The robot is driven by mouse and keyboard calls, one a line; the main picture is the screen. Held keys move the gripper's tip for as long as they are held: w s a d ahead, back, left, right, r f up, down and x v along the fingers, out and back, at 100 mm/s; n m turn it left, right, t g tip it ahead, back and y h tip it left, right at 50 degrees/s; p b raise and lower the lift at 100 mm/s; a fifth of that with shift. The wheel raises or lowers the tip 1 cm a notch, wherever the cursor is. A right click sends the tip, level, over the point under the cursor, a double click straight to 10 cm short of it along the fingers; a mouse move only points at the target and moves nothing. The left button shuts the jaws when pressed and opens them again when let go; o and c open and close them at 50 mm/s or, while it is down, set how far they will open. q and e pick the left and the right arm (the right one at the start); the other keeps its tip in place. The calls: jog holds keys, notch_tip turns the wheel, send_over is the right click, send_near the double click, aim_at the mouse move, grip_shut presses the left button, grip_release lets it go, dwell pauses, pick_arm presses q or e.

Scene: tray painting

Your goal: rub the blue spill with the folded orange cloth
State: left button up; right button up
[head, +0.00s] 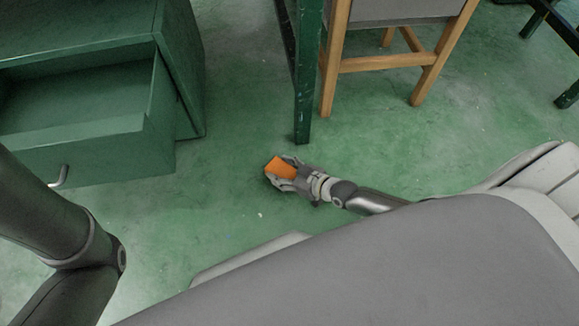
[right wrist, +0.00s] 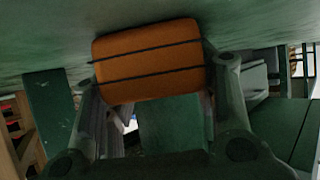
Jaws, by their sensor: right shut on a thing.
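The folded orange cloth (head: 280,168) is held in my right gripper (head: 283,172), low over the green floor in the head view. In the right wrist view the cloth (right wrist: 150,62) is a thick orange pad with two dark lines across it. The fingers of my right gripper (right wrist: 155,95) stand on either side of it, shut on it. I cannot tell whether the cloth touches the floor. No blue spill shows in either view. My left arm comes in at the left of the head view, but its gripper is out of the picture.
A green cabinet (head: 80,30) with an open drawer (head: 90,140) stands at the left. A green post (head: 307,75) stands just beyond the cloth, with a wooden chair (head: 385,63) to its right. The green floor (head: 215,210) is clear left of my right gripper.

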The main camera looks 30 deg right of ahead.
aim_at(272, 170)
jog(key=shift+w+a+p, duration=0.2)
jog(key=shift+a+p, duration=0.05)
jog(key=shift+a, duration=0.5)
jog(key=shift+w+a+p, duration=0.15)
jog(key=shift+a+p, duration=0.05)
jog(key=shift+a, duration=0.55)
jog(key=shift+w+a+f, duration=0.15)
jog(key=shift+w+a, duration=0.05)
jog(key=shift+a, duration=0.5)
jog(key=shift+w+d, duration=0.35)
jog(key=shift+w, duration=0.45)
jog(key=shift+s+d, duration=0.2)
jog(key=shift+d, duration=0.6)
jog(key=shift+s+d, duration=0.2)
jog(key=shift+d, duration=0.55)
jog(key=shift+s+d+b, duration=0.15)
jog(key=shift+s+d, duration=0.1)
jog(key=shift+d, duration=0.6)
jog(key=shift+s+d+b, duration=0.2)
jog(key=shift+s+d, duration=0.05)
jog(key=shift+d, duration=0.6)
jog(key=shift+s+d+b, duration=0.15)
jog(key=shift+s+d, duration=0.1)
jog(key=shift+d, duration=0.6)
jog(key=shift+s+d, duration=0.3)
jog(key=shift+d, duration=0.65)
jog(key=shift+s+d, duration=0.3)
jog(key=shift+d, duration=0.65)
